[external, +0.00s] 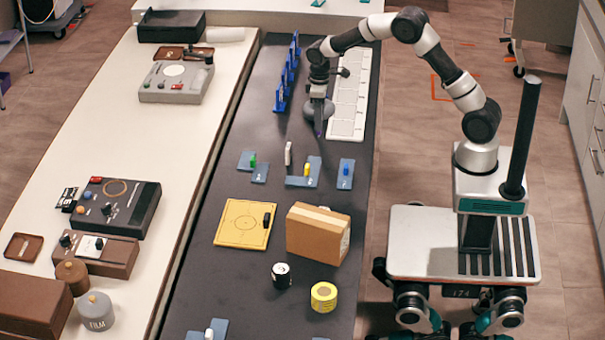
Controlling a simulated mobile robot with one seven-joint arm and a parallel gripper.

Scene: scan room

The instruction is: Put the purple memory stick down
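My gripper (319,112) points down over the far part of the dark counter (225,235), just left of the white segmented strip. A slim, dark purple stick (319,129) hangs upright at its fingertips; it looks like the purple memory stick. The fingers look shut on it, though they are small and dark here. I cannot tell whether the stick's lower end touches the counter. A grey rounded thing (328,106) shows around and behind the fingers.
Blue pads with green (253,161), yellow (307,170) and blue (346,170) sticks lie nearer, beside an upright white piece (288,154). A blue rack (288,72) stands left of my gripper. A cardboard box (314,234) and yellow board (240,223) are nearer still.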

